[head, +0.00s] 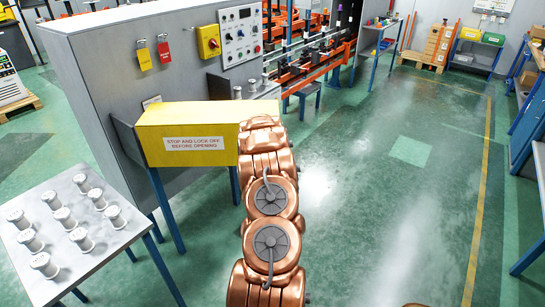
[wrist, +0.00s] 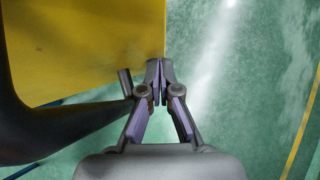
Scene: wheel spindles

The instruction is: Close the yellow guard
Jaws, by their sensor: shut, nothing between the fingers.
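The yellow guard (head: 185,122) is a box-shaped cover with a white label reading "STOP AND LOCK OFF BEFORE OPENING". It sits on blue legs beside the grey machine cabinet, at the left middle of the head view. My copper arm reaches up to its right end and hides part of it; my gripper is hidden there. In the wrist view the guard's yellow face (wrist: 85,45) fills the upper left. My gripper (wrist: 158,68) is shut and empty, with its fingertips at the guard's right edge. A dark bar (wrist: 124,80) lies left of the fingers. I cannot tell whether they touch.
A small table (head: 100,262) with several white spools stands at the lower left. The grey cabinet (head: 95,85) carries a control panel (head: 240,33) and a yellow switch box. An orange-framed machine stands behind. The green floor (head: 400,200) on the right is clear.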

